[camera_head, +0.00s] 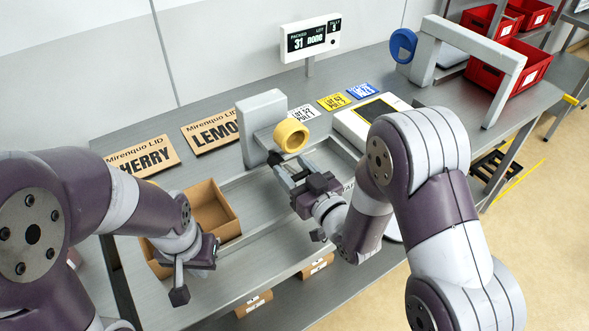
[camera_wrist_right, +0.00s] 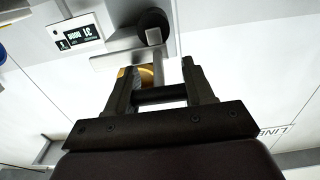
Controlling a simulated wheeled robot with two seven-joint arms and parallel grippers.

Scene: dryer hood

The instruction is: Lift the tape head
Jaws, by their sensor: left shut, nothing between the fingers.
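The tape head is a grey upright block (camera_head: 262,112) with a yellow tape roll (camera_head: 291,135) on its right side, standing at the back edge of the sunken bench channel. My right gripper (camera_head: 284,176) is just below and in front of the roll, fingers pointing at the tape head. In the right wrist view its fingers (camera_wrist_right: 159,72) are apart, with part of the yellow roll (camera_wrist_right: 147,76) visible between them; contact cannot be made out. My left gripper (camera_head: 179,284) is shut and empty at the front left, pointing down, well away from the tape head.
An open cardboard box (camera_head: 213,208) stands left in the channel, partly behind my left arm. CHERRY (camera_head: 140,157) and LEMON (camera_head: 210,131) lid signs lie behind. A display (camera_head: 310,39), a grey arch (camera_head: 470,42) and red bins (camera_head: 508,68) stand at the back.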

